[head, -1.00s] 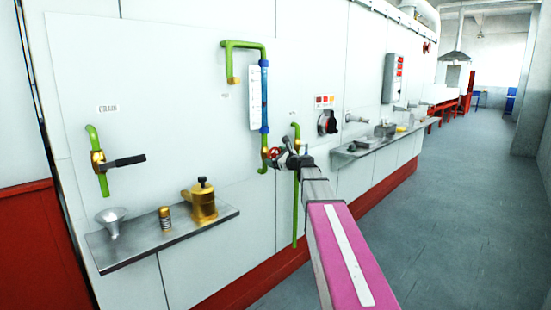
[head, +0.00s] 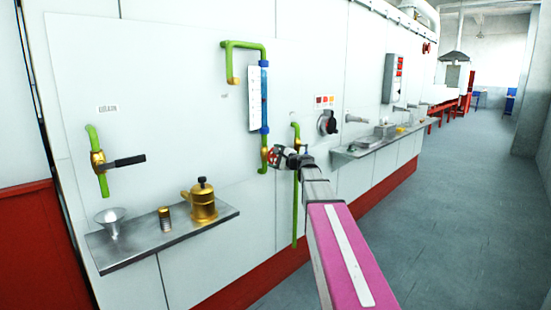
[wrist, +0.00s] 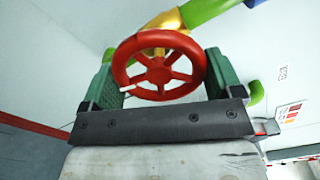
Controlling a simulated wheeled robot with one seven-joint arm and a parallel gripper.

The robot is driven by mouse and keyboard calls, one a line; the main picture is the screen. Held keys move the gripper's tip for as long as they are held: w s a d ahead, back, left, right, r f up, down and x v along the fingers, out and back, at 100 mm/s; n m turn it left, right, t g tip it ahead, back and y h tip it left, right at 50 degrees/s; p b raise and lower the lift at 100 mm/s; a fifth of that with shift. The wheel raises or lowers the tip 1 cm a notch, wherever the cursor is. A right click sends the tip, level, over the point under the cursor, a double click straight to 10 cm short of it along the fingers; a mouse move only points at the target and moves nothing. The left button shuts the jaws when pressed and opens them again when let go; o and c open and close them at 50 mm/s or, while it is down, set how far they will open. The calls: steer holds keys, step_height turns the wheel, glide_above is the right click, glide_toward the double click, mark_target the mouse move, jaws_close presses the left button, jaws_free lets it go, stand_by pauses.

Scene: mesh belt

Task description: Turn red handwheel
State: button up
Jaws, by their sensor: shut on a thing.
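The red handwheel (wrist: 160,74) is a spoked ring in front of a brass valve body (wrist: 165,22) on a green pipe, in the wrist view. My gripper (wrist: 158,75) is shut on the wheel, one green-padded finger at each side of the rim. In the head view the handwheel (head: 273,156) shows small at the foot of the blue and green pipe, with my gripper (head: 280,157) partly covering it. The lower edge of the wheel is near the dark bar of my gripper.
A black lever (head: 130,161) sits on a green pipe at the left. A steel shelf (head: 150,246) holds a funnel, a spring-like brass piece and a brass pot. The floor at right is clear.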

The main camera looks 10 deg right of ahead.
steer(key=shift+n, duration=0.6)
steer(key=shift+s, duration=0.1)
steer(key=o, duration=0.7)
steer(key=v, duration=1)
steer(key=shift+s+d, duration=0.25)
steer(key=shift+s, duration=0.05)
steer(key=shift+f, duration=0.1)
